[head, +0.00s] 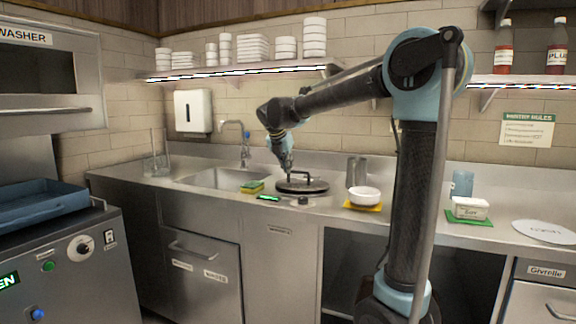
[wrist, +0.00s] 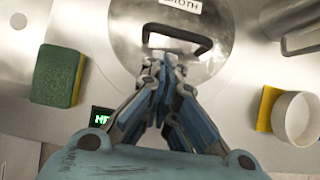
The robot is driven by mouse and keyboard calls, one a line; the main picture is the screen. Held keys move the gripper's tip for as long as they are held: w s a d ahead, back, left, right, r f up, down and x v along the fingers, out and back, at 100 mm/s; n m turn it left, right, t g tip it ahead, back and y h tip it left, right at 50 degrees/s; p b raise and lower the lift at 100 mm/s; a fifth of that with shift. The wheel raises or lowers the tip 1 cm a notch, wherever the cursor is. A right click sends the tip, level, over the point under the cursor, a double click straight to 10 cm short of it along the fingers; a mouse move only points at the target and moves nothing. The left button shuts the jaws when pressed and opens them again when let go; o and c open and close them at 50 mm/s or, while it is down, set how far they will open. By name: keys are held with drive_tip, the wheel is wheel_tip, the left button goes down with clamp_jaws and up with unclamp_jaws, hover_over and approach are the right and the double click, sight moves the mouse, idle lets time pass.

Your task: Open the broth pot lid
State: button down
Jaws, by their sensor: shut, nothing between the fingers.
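The broth pot lid (head: 303,187) is a round grey metal disc set in the counter, lying flat. In the wrist view the lid (wrist: 215,22) carries a white BROTH label and a black bar handle (wrist: 180,33). The handle (head: 292,173) also shows in the head view. My gripper (wrist: 158,62) is shut and empty, with its fingertips close to the near side of the handle. In the head view my gripper (head: 288,174) points down over the lid. I cannot tell whether the fingertips touch the handle.
A green and yellow sponge (wrist: 57,76) and a small green display (wrist: 101,116) lie left of the lid. A white bowl (head: 365,195) on a yellow cloth stands to its right, with a metal container (head: 357,171) behind. The sink (head: 220,178) is at left.

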sight(293, 184)
drive_tip(key=shift+x, duration=3.05)
drive_tip(key=shift+r, duration=0.1)
